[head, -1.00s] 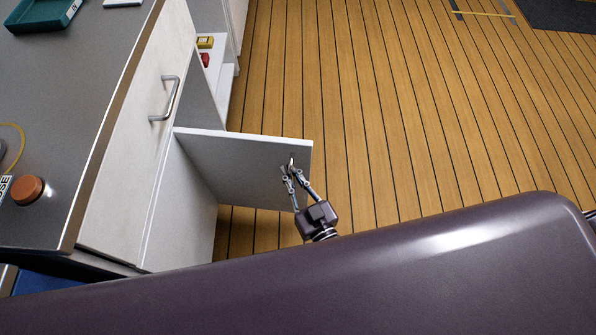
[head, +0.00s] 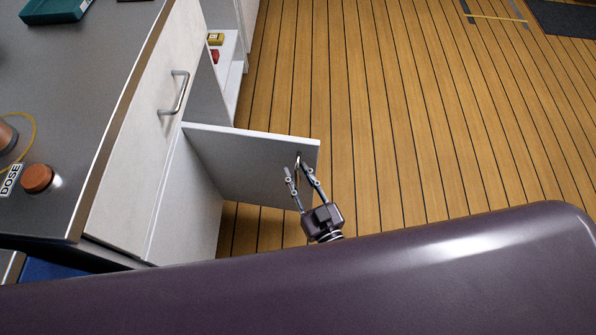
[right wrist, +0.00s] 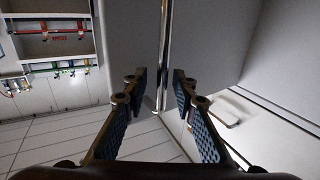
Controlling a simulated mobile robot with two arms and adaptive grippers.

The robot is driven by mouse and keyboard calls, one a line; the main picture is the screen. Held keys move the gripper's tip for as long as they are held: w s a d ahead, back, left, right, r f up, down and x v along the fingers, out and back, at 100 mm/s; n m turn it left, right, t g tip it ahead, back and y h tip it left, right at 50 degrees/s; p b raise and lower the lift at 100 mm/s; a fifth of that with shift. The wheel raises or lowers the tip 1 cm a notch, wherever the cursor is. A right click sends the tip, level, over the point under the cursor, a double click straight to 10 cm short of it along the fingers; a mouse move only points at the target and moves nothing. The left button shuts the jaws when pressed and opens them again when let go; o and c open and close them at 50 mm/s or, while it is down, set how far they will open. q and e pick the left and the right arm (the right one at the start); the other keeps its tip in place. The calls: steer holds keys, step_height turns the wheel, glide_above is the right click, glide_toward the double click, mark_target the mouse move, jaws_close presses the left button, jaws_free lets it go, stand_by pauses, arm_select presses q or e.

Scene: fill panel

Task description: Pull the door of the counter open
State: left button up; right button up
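The counter door (head: 245,165) stands swung wide open, out from the counter (head: 140,130) over the floor. Its metal handle (head: 298,163) is near the door's free edge. My right gripper (head: 297,170) is at this handle, its fingers parted. In the right wrist view, the fingers of my right gripper (right wrist: 157,88) stand apart, with a thin bright upright bar (right wrist: 165,50) between them that looks like the handle; a gap shows on each side. My left gripper is not in view.
A drawer with a bar handle (head: 176,95) is above the door opening. An orange-brown button (head: 37,178) and a teal tray (head: 55,10) are on the countertop. An open shelf (head: 225,65) holds small items. The wooden floor (head: 420,120) to the right is clear.

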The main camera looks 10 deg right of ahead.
steer(key=v, duration=1.1)
steer(key=shift+s+d, duration=0.2)
steer(key=shift+s, duration=0.15)
